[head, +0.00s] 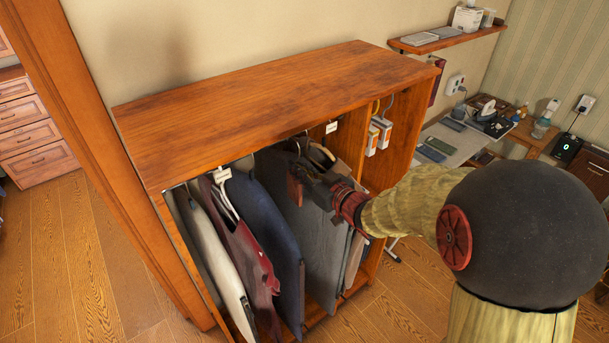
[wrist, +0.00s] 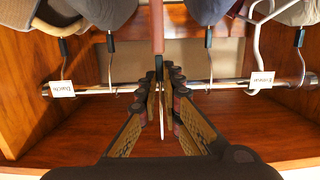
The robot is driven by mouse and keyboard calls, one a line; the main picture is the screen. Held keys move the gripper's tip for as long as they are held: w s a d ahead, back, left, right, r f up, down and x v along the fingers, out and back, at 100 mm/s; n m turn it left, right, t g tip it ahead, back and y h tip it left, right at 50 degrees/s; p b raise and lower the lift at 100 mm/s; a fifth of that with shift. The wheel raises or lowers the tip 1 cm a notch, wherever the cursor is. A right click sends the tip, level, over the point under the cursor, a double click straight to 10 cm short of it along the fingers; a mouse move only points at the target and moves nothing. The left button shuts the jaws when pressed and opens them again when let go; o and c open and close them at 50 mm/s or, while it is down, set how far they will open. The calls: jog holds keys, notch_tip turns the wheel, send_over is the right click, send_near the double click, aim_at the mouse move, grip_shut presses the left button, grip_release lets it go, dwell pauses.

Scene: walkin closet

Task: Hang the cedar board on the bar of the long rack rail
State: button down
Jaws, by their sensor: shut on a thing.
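The cedar board (wrist: 157,22) shows edge-on in the wrist view as a reddish-brown strip with a dark collar at its hook end. In the head view it is a small reddish-brown piece (head: 294,190) among the clothes. My gripper (wrist: 160,80) is shut on the board's thin hook end; it also shows in the head view (head: 312,182), reaching into the wardrobe. The metal bar of the long rack rail (wrist: 230,84) runs across the wrist view behind my fingers. I cannot tell whether the hook touches the bar.
In the wrist view, dark-collared hangers sit on the bar on both sides, with a white label (wrist: 62,89) at left and another (wrist: 262,79) at right. The wooden wardrobe top (head: 270,95) overhangs the bar. A dark garment (head: 275,215) hangs left of my gripper.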

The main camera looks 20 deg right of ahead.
jog(key=f+b+x, duration=0.1)
jog(key=b+x, duration=0.2)
jog(key=x, duration=0.6)
jog(key=shift+f, duration=0.3)
dwell(0.3)
jog(key=c, duration=1.9)
grip_release()
jog(key=shift+s, duration=0.1)
